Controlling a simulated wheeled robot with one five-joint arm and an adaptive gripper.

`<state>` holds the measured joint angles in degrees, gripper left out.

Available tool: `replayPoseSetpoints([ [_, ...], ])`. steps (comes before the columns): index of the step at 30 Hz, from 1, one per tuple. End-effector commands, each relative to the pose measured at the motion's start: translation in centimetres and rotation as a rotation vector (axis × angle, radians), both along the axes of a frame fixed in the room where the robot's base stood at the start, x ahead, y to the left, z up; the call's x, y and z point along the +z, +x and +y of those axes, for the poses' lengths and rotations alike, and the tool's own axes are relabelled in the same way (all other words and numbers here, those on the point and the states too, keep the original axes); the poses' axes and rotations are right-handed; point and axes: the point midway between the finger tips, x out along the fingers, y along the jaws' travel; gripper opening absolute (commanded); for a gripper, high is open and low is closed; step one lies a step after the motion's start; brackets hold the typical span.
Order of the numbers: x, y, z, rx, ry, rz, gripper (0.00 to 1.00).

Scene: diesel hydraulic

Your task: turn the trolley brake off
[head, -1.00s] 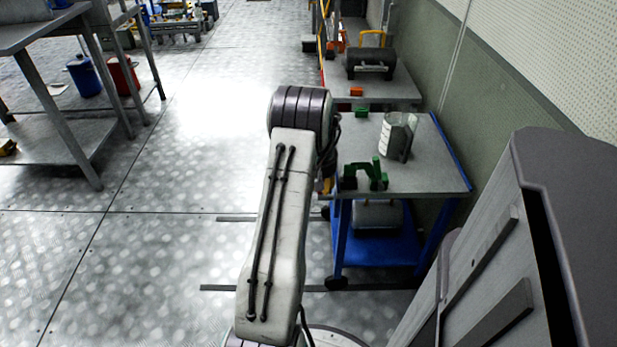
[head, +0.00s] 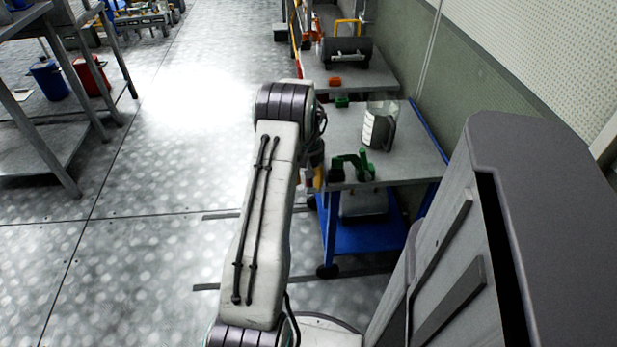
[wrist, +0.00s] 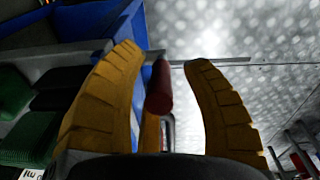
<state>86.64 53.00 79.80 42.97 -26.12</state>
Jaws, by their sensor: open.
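The blue trolley with a grey top (head: 408,157) stands right of my arm in the head view. Its blue frame (wrist: 135,25) runs along the upper left of the wrist view. A red rounded handle on a metal rod (wrist: 159,90), which looks like the brake lever, lies between the fingers of my gripper (wrist: 168,65) in the wrist view. The two yellow fingers are open and spread on either side of it. I cannot tell whether either touches it. In the head view my gripper (head: 313,177) is mostly hidden behind my arm, beside the trolley's left edge.
A green clamp-like piece (head: 352,166) and a clear container with a label (head: 379,127) stand on the trolley top. Behind it is a grey bench (head: 385,83) with a dark cylinder (head: 346,51). A wall closes the right side. The floor to the left is open.

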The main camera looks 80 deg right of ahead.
Motion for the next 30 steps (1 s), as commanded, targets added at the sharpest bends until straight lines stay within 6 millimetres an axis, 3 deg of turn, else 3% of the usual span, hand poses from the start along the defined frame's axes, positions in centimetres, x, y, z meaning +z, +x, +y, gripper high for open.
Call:
replayPoseSetpoints([
  [11, 1.3, 0.0, 0.1, 0.0, -0.001, 0.0, 0.43],
  [24, 8.5, 0.0, 0.6, 0.0, -0.002, 0.0, 0.43],
  [30, 10.8, -0.1, 0.7, 0.0, -0.001, 0.0, 0.43],
])
